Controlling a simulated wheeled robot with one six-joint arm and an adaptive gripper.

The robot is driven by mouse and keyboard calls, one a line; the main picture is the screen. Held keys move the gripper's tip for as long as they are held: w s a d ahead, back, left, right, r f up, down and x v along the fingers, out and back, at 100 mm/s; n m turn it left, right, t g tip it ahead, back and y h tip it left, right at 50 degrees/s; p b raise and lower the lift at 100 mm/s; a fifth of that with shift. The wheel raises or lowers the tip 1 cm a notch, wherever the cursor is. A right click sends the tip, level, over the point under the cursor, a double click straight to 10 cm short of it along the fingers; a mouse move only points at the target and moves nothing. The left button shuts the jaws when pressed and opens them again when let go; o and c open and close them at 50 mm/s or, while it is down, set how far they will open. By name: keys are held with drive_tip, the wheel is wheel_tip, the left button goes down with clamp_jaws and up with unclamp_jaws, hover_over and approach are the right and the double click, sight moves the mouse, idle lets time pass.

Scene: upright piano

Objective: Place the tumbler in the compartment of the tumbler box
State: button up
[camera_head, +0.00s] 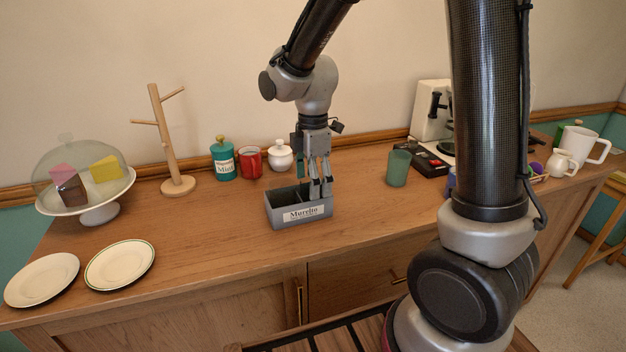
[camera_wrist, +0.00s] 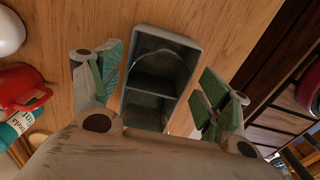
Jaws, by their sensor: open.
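The grey tumbler box (camera_head: 284,221), labelled on its front, stands on the wooden counter. The wrist view shows its open top (camera_wrist: 188,44) and a divider between two compartments. A faint curved outline, seemingly the rim of a clear tumbler (camera_wrist: 160,54), shows in the upper compartment there; its lower part is hard to make out. My gripper (camera_head: 321,188) is over the right part of the box, pointing down. Its fingers (camera_wrist: 158,92) are spread on either side of the box, with nothing clearly held. A green tumbler (camera_head: 398,167) stands upright on the counter, right of the box.
Behind the box stand a teal canister (camera_head: 223,162), a red mug (camera_head: 250,161) and a white lidded pot (camera_head: 281,157). A wooden mug tree (camera_head: 170,150), cake stand (camera_head: 98,212) and two plates (camera_head: 120,265) are left. A coffee machine (camera_head: 429,112) stands right.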

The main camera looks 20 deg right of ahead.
wheel_tip(320, 180, up, 12)
drive_tip(key=s+d+r+m+t, duration=0.2)
drive_tip(key=s+d+m+t, duration=0.2)
drive_tip(key=s+d+m, duration=1.1)
drive_tip(key=shift+s+r+m, duration=0.4)
drive_tip(key=shift+s+m, duration=1.3)
drive_tip(key=shift+s, duration=0.3)
drive_tip(key=shift+a, duration=0.15)
